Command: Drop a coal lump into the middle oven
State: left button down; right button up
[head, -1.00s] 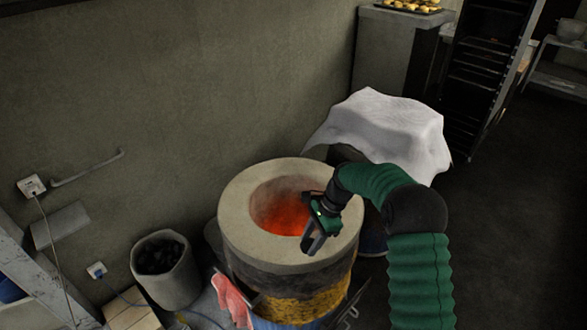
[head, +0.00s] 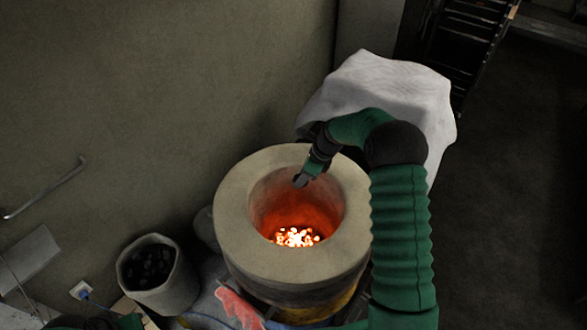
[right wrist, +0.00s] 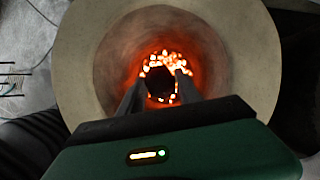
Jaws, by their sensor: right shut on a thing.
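The middle oven (head: 240,205) is a round barrel with a thick pale rim and glowing embers (head: 296,237) at its bottom. My right gripper (head: 300,181) is over the far part of its opening, pointing down. In the right wrist view the gripper (right wrist: 160,90) is shut on a dark coal lump (right wrist: 160,82), which shows against the glowing embers (right wrist: 180,62) below. The lump can hardly be told from the fingers in the head view. A grey bucket (head: 172,290) of coal lumps (head: 150,266) stands left of the oven. My left gripper is not in view.
A white cloth (head: 385,85) covers something behind the oven, close to my right arm. A pink glove (head: 238,308) hangs at the oven's front. A wall with a metal bar (head: 45,190) stands at the left. Dark floor at the right is clear.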

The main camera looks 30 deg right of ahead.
notch_tip(320, 180, down, 6)
jog(key=w+b, duration=0.1)
jog(key=b, duration=0.3)
jog(key=o, duration=1.3)
jog(key=shift+s, duration=0.15)
jog(key=shift+o, duration=0.7)
jog(key=shift+f, duration=0.2)
jog(key=v, duration=1.6)
jog(key=shift+r+b, duration=0.35)
jog(key=shift+r, duration=0.05)
jog(key=shift+d, duration=0.15)
